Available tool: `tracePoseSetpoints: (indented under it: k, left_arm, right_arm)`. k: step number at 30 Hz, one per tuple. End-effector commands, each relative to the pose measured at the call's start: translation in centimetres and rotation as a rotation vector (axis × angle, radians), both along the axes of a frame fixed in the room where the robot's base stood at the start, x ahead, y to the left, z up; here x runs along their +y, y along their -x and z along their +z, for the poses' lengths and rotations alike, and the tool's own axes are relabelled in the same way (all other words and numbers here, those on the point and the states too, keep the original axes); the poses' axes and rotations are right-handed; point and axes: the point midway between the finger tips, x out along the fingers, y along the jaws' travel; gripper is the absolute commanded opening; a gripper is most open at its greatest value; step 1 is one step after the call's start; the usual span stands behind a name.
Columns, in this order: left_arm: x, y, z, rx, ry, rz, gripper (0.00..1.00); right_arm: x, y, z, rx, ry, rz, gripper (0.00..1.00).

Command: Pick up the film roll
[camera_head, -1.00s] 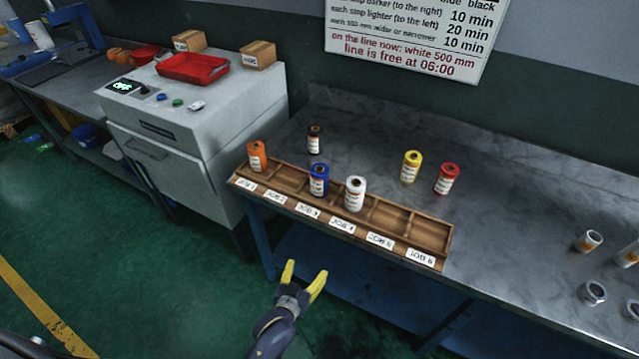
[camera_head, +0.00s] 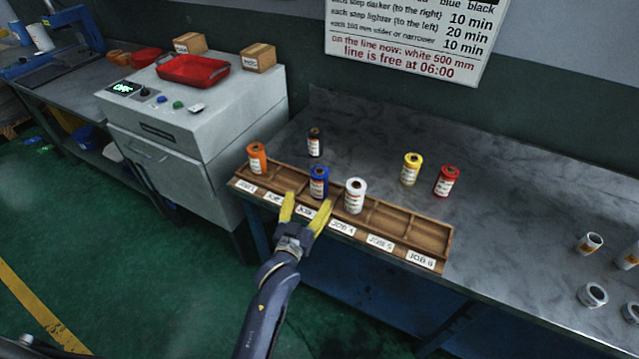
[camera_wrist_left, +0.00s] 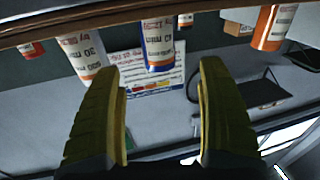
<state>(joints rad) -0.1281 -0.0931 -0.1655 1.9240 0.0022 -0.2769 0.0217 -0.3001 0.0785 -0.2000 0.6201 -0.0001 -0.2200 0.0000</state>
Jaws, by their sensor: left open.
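Film rolls stand upright at a wooden rack (camera_head: 428,231) with labelled slots on the metal table. An orange roll (camera_head: 257,158), a blue roll (camera_head: 319,182) and a white roll (camera_head: 355,196) stand in the rack. A black roll (camera_head: 315,142), a yellow roll (camera_head: 411,168) and a red roll (camera_head: 446,181) stand on the table behind it. My left gripper (camera_head: 306,212) is open and empty, in front of the rack near the blue roll. In the left wrist view the blue roll (camera_wrist_left: 158,48) shows between the open fingers (camera_wrist_left: 160,115). The white roll (camera_wrist_left: 85,55) is beside it.
A grey machine (camera_head: 195,115) with a red tray (camera_head: 192,69) and small cardboard boxes stands left of the rack. More white rolls (camera_head: 589,242) are at the table's right end. The table behind the rack has free room.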

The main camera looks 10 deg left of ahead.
Motion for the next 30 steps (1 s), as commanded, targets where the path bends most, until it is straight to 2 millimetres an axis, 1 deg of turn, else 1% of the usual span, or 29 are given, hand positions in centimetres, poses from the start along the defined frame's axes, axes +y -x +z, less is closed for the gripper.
tracePoseSetpoints:
  k: [1,6,10,17,24,30]
  left_arm:
    - [-0.1,-1.0,0.1,-0.002,0.000,0.000,0.75]
    - [-0.5,-3.3,0.0,0.000,0.001,0.000,0.75]
    - [-0.6,-4.3,0.0,0.001,0.001,0.000,0.75]
    - [-0.8,-5.1,0.0,0.000,0.001,0.000,0.75]
    - [-1.4,-7.9,0.2,-0.001,0.001,-0.001,0.75]
    - [-1.6,-9.6,0.1,0.001,0.001,-0.001,0.75]
  right_arm:
    - [0.0,0.0,0.0,0.000,0.000,0.000,0.65]
    - [-0.1,0.0,0.0,0.000,0.001,0.000,0.65]
    - [-0.1,0.0,0.0,0.001,0.001,0.001,0.65]
    - [-0.3,0.0,0.0,0.000,0.002,0.001,0.65]
    - [-0.3,0.0,0.0,0.000,0.002,0.001,0.65]
    - [-0.2,0.0,0.0,0.000,0.002,0.001,0.65]
